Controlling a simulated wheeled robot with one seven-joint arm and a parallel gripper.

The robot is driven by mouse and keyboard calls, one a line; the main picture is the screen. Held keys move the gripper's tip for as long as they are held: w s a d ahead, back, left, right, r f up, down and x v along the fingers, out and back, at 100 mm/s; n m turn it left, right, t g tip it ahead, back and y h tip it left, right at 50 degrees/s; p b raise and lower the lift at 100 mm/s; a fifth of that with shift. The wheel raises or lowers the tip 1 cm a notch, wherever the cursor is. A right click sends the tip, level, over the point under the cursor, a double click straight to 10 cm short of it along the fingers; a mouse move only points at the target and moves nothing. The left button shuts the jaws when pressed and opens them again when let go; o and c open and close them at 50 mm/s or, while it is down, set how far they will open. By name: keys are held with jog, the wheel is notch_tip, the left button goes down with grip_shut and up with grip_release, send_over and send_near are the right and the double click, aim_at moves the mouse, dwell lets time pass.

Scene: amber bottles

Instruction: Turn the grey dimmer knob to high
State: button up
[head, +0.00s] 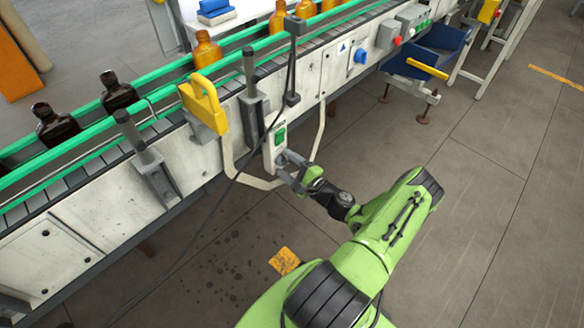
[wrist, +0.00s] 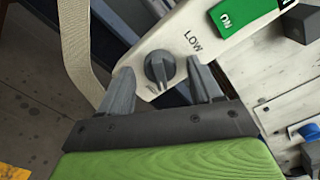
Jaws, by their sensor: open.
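The grey dimmer knob (wrist: 159,68) sits on a pale panel (wrist: 172,38) in the wrist view. The word LOW is printed beside it; no HIGH label is readable. My gripper (wrist: 163,82) is open, with one finger on each side of the knob and a gap showing on both sides. In the head view my gripper (head: 291,176) is at the lower end of the pale control box (head: 275,140) on the conveyor's side, and the knob is hidden there or too small to tell. A green switch (wrist: 240,14) is on the same panel.
The conveyor (head: 130,205) with green rails carries dark and amber bottles (head: 206,50). A yellow handle (head: 204,104) and grey posts stick out near the box. A black cable and a pale strap hang close to my gripper. Open floor (head: 480,210) lies to the right.

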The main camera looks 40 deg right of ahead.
jog(key=s+p, duration=0.2)
jog(key=s, duration=1.3)
jog(key=shift+s+d, duration=0.25)
jog(key=shift+s, duration=0.1)
